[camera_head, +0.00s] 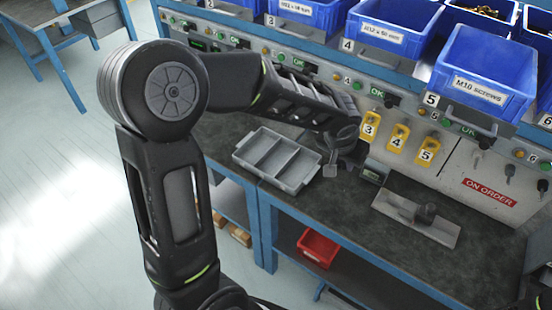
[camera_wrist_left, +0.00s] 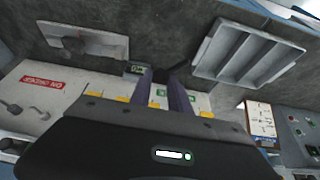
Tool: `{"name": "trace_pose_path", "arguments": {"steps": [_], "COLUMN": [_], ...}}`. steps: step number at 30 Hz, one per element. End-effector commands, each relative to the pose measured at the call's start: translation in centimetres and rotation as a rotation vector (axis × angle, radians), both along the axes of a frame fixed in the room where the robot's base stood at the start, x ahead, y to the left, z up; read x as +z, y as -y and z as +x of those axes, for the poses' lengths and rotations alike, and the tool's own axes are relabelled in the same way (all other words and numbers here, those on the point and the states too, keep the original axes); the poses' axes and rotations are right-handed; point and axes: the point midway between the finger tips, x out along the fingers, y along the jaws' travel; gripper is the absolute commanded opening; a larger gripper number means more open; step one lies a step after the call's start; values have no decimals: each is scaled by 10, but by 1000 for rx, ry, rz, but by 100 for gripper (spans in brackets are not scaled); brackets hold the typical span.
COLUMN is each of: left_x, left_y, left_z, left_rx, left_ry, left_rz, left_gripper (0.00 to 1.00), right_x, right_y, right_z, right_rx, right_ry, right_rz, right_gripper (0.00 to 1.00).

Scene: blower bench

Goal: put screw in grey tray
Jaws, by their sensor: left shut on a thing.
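The grey tray (camera_head: 259,175), with three long compartments, lies on the dark bench top, left of my left gripper (camera_head: 338,163). It also shows at the upper right of the left wrist view (camera_wrist_left: 222,80), and its compartments look empty. My left gripper is above the bench, beside the tray and not over it. In the left wrist view its fingers (camera_wrist_left: 165,88) are shut on a small dark thing, taken to be the screw; its shape is mostly hidden. My right gripper is not in view.
Blue screw bins (camera_head: 483,85) stand on a shelf behind. Yellow numbered holders (camera_head: 397,138) line the back panel. A flat metal plate with a dark knob (camera_head: 415,218) lies right of the gripper. A red bin (camera_head: 317,248) is below the bench. Bench top before the tray is clear.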

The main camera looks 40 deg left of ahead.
Motion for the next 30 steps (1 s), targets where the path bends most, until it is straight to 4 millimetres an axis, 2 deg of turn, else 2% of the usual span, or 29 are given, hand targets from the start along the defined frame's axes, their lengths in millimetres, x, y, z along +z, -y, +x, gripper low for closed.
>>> {"name": "trace_pose_path", "arguments": {"steps": [5, 8, 11, 15, 18, 21, 25, 30], "left_x": [-9, -22, -37, -58, -68, -74, -73, -69], "left_y": [-12, -33, -67, -129, -171, -204, -227, -232], "left_z": [7, 19, 35, 53, 58, 59, 56, 55], "left_rx": [45, 129, 265, 507, 676, 814, 914, 939], "left_ry": [0, -2, -2, -3, -1, 1, 3, 2], "left_rz": [2, 6, 9, 10, 7, 2, -1, -3], "left_gripper": [0, 0, 0, 0, 0, 0, 0, 0], "right_x": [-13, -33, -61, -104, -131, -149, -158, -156], "right_y": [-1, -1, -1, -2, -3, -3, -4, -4], "right_z": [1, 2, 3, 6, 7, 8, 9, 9], "right_rx": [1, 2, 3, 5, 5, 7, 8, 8], "right_ry": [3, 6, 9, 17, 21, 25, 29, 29], "right_rz": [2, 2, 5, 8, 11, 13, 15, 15], "right_gripper": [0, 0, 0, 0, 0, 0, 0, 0]}}
